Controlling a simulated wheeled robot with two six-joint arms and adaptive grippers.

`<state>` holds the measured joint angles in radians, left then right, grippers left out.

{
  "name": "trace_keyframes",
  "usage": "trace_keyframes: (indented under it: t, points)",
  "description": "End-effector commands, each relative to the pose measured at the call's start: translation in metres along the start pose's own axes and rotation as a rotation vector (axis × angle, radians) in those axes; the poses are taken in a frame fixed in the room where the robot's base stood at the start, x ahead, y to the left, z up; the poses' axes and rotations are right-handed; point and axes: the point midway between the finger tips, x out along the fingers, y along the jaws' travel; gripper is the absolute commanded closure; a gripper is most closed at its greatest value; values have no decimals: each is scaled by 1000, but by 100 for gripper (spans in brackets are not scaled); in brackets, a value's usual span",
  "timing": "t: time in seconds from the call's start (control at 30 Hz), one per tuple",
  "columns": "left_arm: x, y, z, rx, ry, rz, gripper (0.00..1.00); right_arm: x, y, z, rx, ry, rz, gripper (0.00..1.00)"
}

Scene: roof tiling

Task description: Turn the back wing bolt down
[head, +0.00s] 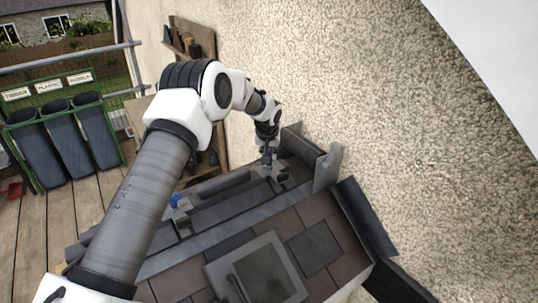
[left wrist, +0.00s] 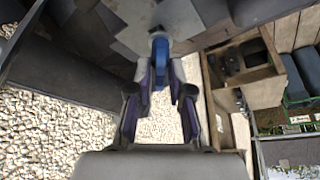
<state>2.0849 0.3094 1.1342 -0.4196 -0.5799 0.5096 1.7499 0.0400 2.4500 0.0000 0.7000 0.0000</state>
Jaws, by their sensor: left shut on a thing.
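My left gripper (head: 268,158) reaches down to the back clamp (head: 279,178) at the far end of the roof. In the left wrist view, my left gripper (left wrist: 161,72) is shut on the blue back wing bolt (left wrist: 160,48), which stands between its fingertips. In the head view the gripper hides that bolt. Another blue wing bolt (head: 175,201) shows on a nearer clamp (head: 183,222), partly beside my arm. My right gripper is in neither view.
Brown and grey tiles (head: 312,247) and a roof window (head: 256,272) cover the near slope. A pebbled wall (head: 370,110) stands close on the right. A wooden shelf (head: 190,40) is behind my arm. Dark bins (head: 68,138) stand on the decking at left.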

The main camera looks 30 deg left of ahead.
Motion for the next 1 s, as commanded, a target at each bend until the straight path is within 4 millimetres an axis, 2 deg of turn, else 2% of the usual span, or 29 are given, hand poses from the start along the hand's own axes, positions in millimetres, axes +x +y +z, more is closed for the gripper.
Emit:
trace_keyframes:
  t: [0.5,1.0]
  points:
    - [-1,-2,-3,421,7,178,100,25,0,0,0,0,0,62]
    - [-4,-2,-5,442,11,183,100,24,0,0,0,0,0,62]
